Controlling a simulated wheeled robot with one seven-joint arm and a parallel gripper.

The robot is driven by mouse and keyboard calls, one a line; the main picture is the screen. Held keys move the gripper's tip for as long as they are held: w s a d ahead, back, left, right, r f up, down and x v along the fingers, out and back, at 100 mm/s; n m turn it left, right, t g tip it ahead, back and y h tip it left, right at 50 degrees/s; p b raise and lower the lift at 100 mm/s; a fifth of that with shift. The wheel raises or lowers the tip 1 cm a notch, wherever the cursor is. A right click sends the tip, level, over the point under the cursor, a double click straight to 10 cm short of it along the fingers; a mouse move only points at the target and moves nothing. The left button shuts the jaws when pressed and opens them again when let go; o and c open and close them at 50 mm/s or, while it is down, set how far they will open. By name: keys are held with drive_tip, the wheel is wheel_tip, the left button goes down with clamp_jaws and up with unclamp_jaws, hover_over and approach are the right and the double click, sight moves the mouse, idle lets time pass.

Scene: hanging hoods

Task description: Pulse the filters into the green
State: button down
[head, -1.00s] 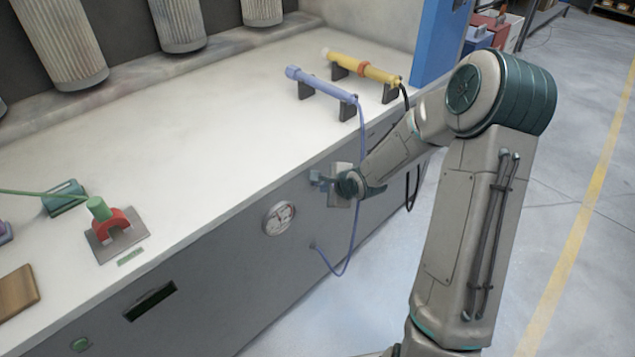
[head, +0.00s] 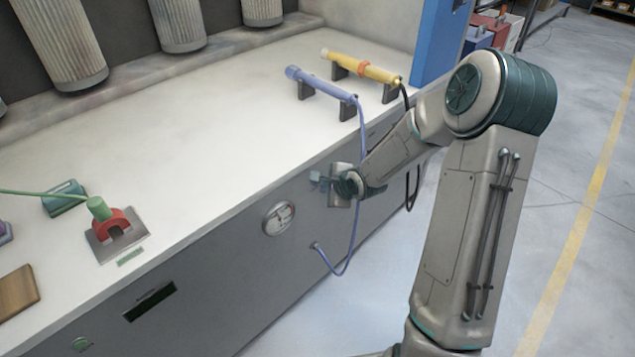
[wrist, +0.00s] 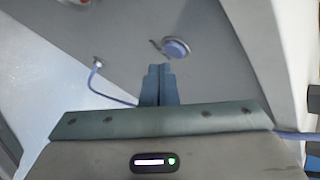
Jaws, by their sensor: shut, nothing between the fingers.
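Pleated filters (head: 75,55) hang in a row above the back of the bench; some are cut off by the frame. A round dial gauge (head: 279,218) sits on the grey front panel; its needle is too small to read. Its edge also shows at the top of the wrist view (wrist: 75,2). My gripper (head: 317,180) is by the front panel, right of the gauge. In the wrist view its blue-grey fingers (wrist: 158,72) are shut and empty. A round blue button (wrist: 176,48) lies just beyond the fingertips, with a small gap in the picture. In the head view my gripper hides this button.
A blue wand (head: 320,84) and a yellow wand (head: 361,68) rest on stands on the bench. A blue hose (head: 347,262) loops to a panel port near my gripper. A red clamp with a green plug (head: 112,222) stands left. The bench middle is clear.

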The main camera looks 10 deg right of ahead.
drive_tip(key=shift+w+a, duration=0.1)
idle(0.4)
drive_tip(key=shift+w+a, duration=0.15)
drive_tip(key=shift+w, duration=0.05)
drive_tip(key=shift+w+a, duration=0.25)
drive_tip(key=shift+w, duration=0.05)
idle(0.9)
drive_tip(key=shift+s+d+p, duration=0.1)
drive_tip(key=shift+p, duration=0.2)
drive_tip(key=shift+s+d+p, duration=0.4)
drive_tip(key=shift+s, duration=0.15)
drive_tip(key=shift+s+d+p, duration=0.65)
drive_tip(key=shift+s+d, duration=0.1)
drive_tip(key=shift+s, duration=0.3)
drive_tip(key=shift+s+d+p, duration=0.6)
drive_tip(key=shift+s+d, duration=0.1)
drive_tip(key=shift+s, duration=0.3)
